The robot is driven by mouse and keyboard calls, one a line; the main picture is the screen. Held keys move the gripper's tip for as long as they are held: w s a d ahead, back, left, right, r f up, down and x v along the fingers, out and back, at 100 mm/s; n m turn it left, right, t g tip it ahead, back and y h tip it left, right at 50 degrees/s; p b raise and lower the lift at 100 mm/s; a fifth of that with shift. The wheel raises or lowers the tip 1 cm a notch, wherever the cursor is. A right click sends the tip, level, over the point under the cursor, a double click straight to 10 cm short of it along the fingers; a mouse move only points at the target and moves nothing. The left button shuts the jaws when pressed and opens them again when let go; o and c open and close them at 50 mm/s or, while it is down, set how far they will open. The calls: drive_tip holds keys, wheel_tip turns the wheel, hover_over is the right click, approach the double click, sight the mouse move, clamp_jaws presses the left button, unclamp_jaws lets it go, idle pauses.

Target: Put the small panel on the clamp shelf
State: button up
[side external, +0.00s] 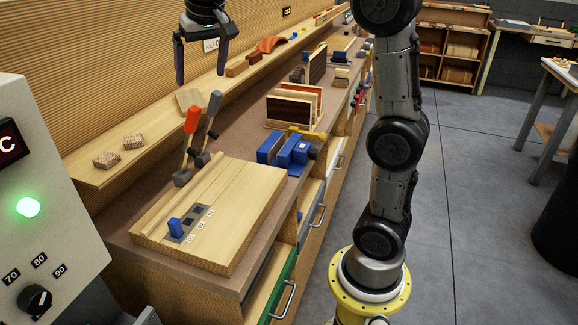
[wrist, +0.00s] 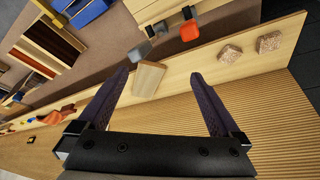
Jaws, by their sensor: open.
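The small panel (side external: 188,101) is a pale wooden piece on the long wooden shelf (side external: 148,147) along the ribbed wall, set at an angle to the shelf's edge. In the wrist view the panel (wrist: 148,80) shows between the fingers, with the shelf (wrist: 184,85) under it. My gripper (side external: 201,80) is open and empty, fingers pointing down, above the panel and apart from it. In the wrist view my gripper (wrist: 158,75) has its fingers spread wide on both sides. I cannot tell for sure which surface is the clamp shelf.
Two speckled blocks (side external: 106,159) lie on the shelf to the left. A blue vise-like device (side external: 285,150) and a rack of dark panels (side external: 291,108) stand on the bench.

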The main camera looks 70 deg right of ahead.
drive_tip(key=s+a+f+n, duration=0.2)
drive_tip(key=s+a+f, duration=0.1)
drive_tip(key=s, duration=0.5)
drive_tip(key=s+a+f+n+t+y, duration=0.1)
drive_tip(key=s+a+f+n, duration=0.1)
drive_tip(key=s+a+f, duration=0.2)
drive_tip(key=s+a+f+n+y, duration=0.1)
drive_tip(key=s+a+f+n, duration=0.1)
drive_tip(key=s+f, duration=0.5)
drive_tip(key=s+a, duration=0.1)
drive_tip(key=s, duration=0.4)
drive_tip(key=shift+s+a+f+n+t, duration=0.15)
drive_tip(key=shift+s+a+n+t, duration=0.15)
